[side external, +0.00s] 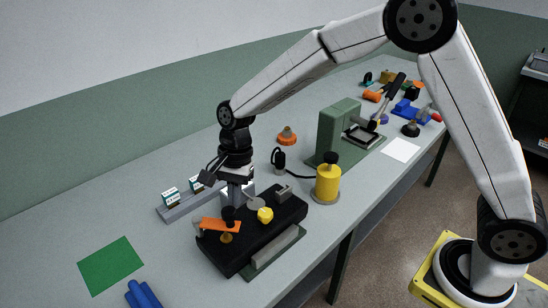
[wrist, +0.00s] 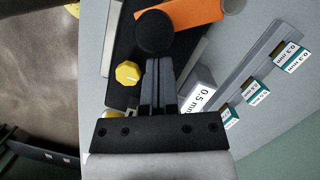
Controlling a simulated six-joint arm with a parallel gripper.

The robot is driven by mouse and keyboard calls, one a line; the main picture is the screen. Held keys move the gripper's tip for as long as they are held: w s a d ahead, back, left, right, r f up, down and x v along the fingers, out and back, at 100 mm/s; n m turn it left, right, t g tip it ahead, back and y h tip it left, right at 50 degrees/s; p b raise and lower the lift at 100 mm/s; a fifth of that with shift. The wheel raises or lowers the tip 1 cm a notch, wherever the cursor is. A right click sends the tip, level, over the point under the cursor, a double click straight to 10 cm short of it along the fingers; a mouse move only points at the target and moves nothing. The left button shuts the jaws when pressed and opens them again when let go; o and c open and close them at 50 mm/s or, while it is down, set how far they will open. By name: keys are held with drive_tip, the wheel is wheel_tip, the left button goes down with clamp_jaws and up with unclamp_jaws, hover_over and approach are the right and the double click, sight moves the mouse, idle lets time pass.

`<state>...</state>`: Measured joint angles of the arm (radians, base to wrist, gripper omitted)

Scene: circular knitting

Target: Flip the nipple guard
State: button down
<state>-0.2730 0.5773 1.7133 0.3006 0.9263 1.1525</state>
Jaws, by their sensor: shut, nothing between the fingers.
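An orange flat piece (side external: 221,224), probably the nipple guard, lies across the near left end of the black machine block (side external: 262,232). It also shows at the top of the wrist view (wrist: 195,14). A round black knob (wrist: 154,32) is beside it and partly overlaps it in that view. My gripper (side external: 230,202) points down over the block near the orange piece. In the wrist view its fingers (wrist: 158,68) are together and empty, with the tips at the black knob's edge. I cannot tell whether they touch the knob.
A yellow knob (side external: 265,215) is on the block, right of my gripper. A grey rail (side external: 178,212) with small labelled boxes lies behind. A yellow cylinder (side external: 328,182) and a green machine (side external: 335,135) stand to the right. A green mat (side external: 111,265) lies on clear table at left.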

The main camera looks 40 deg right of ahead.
sight(234, 211)
drive_tip(key=shift+s+a+m, duration=0.3)
drive_tip(key=shift+s+m, duration=0.15)
drive_tip(key=shift+m, duration=0.35)
drive_tip(key=shift+s+a+m+t, duration=0.5)
drive_tip(key=shift+s+a+m, duration=0.3)
drive_tip(key=shift+m, duration=0.6)
drive_tip(key=s+a+m+t, duration=0.1)
drive_tip(key=a+m, duration=0.3)
drive_tip(key=a, duration=0.3)
drive_tip(key=shift+s+a+m, duration=0.3)
drive_tip(key=shift+s+m, duration=0.1)
